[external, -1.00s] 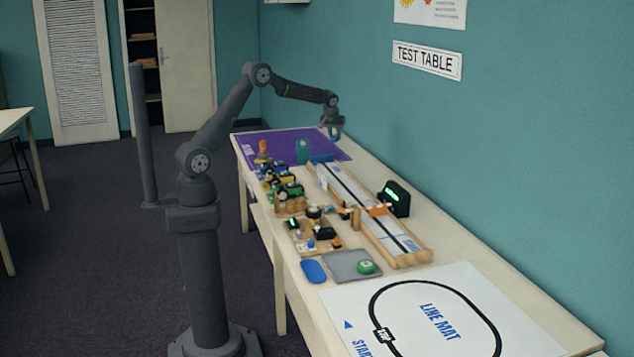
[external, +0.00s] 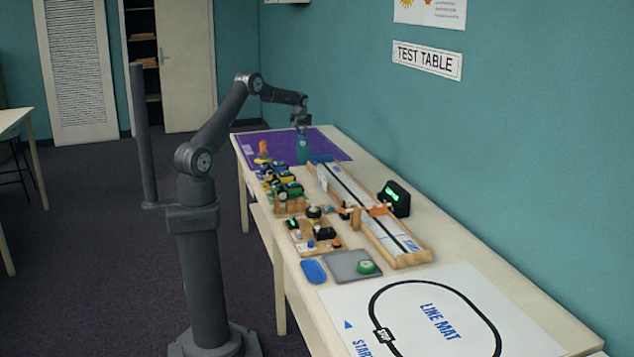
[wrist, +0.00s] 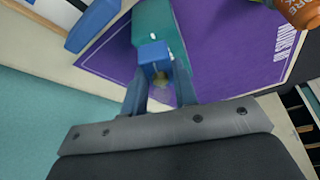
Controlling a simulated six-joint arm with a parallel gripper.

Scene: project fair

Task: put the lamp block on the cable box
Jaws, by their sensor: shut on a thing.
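My gripper (external: 301,128) is over the far end of the table, just above a teal upright box (external: 303,151) that may be the cable box. In the wrist view my gripper (wrist: 159,88) is shut on a small blue block (wrist: 154,56), which I take for the lamp block; a dull yellowish spot shows between the fingers. The block is in front of the teal box (wrist: 153,22) in that view and covers part of it. I cannot tell whether the two touch. The block is too small to make out in the external view.
The teal box stands on a purple mat (external: 270,148). A blue bar-like thing (wrist: 92,24) lies beside it, near a wooden track (external: 366,205). An orange bottle (wrist: 301,10) stands at the mat's other side. Several small models (external: 283,186) crowd the table nearer the camera.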

